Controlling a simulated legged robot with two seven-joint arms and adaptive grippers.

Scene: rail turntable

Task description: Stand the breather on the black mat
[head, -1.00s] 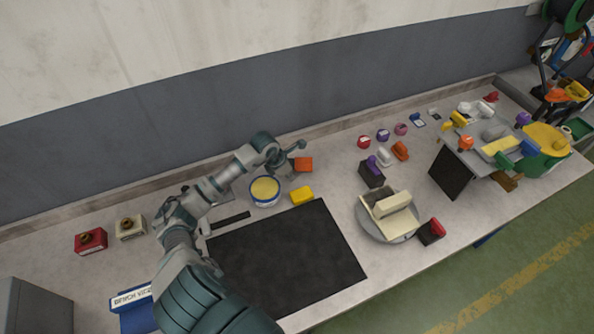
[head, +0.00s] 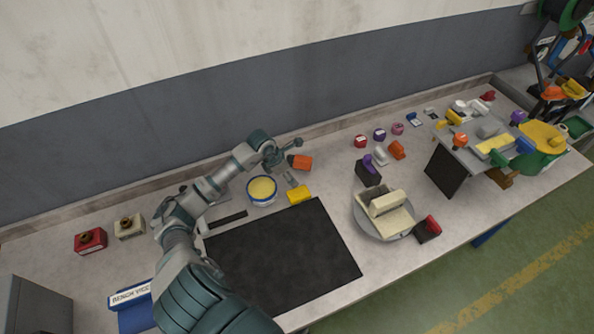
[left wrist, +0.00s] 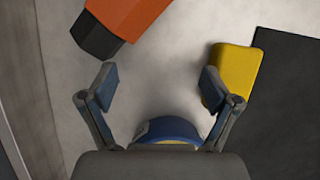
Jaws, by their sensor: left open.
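The black mat (head: 285,255) lies flat and bare in the front middle of the bench, and its corner shows in the left wrist view (left wrist: 290,110). I cannot tell for certain which object is the breather. An orange piece with a dark end (head: 301,162) lies behind the mat; in the left wrist view (left wrist: 133,15) it is beyond the fingertips, at the upper left. My left gripper (left wrist: 159,77) is open, with only bare bench between its fingertips. In the head view the gripper (head: 284,150) is beside the orange piece. My right gripper is not in view.
A yellow block (head: 299,195) is at the mat's back edge, close to my right-hand finger in the wrist view. A blue-rimmed tub (head: 262,190) stands left of it. A round turntable (head: 382,222) bears cream parts. Red (head: 91,241) and cream (head: 130,228) knobbed blocks stand left.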

